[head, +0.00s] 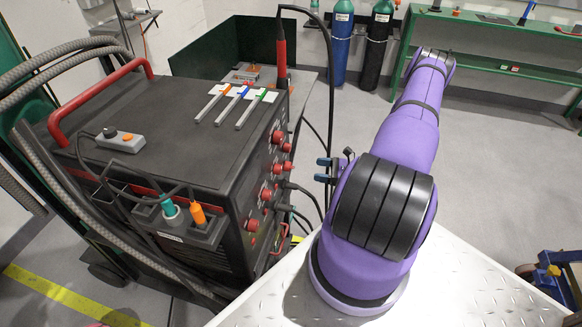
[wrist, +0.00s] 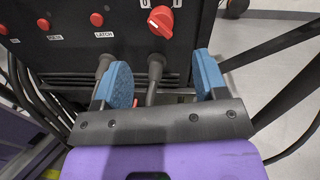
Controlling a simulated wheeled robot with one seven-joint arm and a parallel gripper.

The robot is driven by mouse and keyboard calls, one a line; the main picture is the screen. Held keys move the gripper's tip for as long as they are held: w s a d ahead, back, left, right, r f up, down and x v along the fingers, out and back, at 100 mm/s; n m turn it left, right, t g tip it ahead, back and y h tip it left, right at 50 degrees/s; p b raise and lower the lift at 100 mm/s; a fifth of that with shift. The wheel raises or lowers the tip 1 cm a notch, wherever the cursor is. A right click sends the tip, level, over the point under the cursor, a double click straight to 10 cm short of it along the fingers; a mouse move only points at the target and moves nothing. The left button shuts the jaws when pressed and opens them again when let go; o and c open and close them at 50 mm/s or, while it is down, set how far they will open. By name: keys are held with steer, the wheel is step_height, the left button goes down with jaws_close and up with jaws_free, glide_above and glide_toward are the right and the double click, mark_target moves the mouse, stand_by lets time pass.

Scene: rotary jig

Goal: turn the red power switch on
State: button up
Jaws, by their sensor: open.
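In the wrist view a red rotary knob (wrist: 161,21) with a pale pointer mark sits on the dark panel, under two white labels cut off by the top edge. It looks like the power switch; the labels are too cropped to read its setting surely. My gripper (wrist: 162,72) has two blue-padded fingers spread apart with nothing between them. The knob is beyond and above the fingertips, roughly centred between them, not touched. In the head view my gripper (head: 323,170) is right of the machine's front panel, apart from it. Which red knob there is the switch, I cannot tell.
The dark machine (head: 175,135) has several red knobs and plugged cables on its front. Smaller red buttons (wrist: 96,19) sit left of the knob, one labelled LATCH. Dark cables pass beneath the knob, behind my fingers. A black hose (head: 331,90) hangs between panel and arm.

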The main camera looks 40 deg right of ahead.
mark_target(289, 167)
steer(key=x, duration=1)
steer(key=shift+w+a+f, duration=0.15)
steer(key=shift+w+f, duration=0.15)
steer(key=shift+f, duration=0.05)
steer(key=c, duration=0.9)
